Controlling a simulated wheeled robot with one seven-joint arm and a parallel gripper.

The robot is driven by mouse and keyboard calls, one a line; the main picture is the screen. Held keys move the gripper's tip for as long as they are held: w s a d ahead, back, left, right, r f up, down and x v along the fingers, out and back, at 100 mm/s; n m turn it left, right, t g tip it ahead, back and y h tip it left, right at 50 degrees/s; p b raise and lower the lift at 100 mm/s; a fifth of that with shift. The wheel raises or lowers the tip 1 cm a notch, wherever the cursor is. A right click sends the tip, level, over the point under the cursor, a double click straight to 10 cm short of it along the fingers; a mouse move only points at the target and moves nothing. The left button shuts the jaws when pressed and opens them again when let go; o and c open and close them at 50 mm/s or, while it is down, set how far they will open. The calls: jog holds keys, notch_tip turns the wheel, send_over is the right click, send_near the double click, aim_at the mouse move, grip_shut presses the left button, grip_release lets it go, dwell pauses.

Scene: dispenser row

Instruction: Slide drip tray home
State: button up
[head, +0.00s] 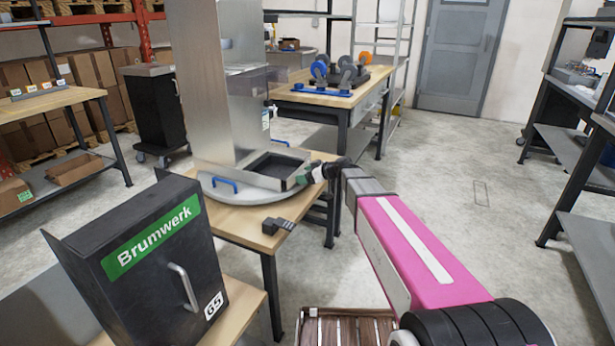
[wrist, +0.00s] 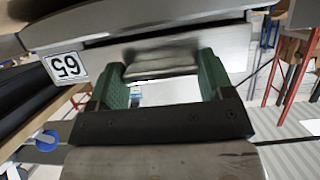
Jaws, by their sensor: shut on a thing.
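The drip tray (head: 257,182) is a metal-framed box with a dark inside, jutting from the foot of the tall steel dispenser (head: 210,90). My gripper (head: 309,173) is at the tray's right-hand front end, mostly seen from behind. In the wrist view, the green fingers of my gripper (wrist: 162,78) stand on either side of a metal grip (wrist: 162,58) on the tray's front (wrist: 235,50) and are shut on it. The tray's back end is hidden by the dispenser.
The dispenser and tray stand on a pale round plate (head: 235,192) with blue handles, on a wooden table (head: 240,225). A black Brumwerk box (head: 150,250) stands near left. A small dark block (head: 277,226) lies at the table's front edge. Open floor lies to the right.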

jog(key=shift+w+a, duration=0.35)
jog(key=shift+a, duration=0.35)
jog(key=o, duration=1.6)
jog(key=shift+c, duration=0.2)
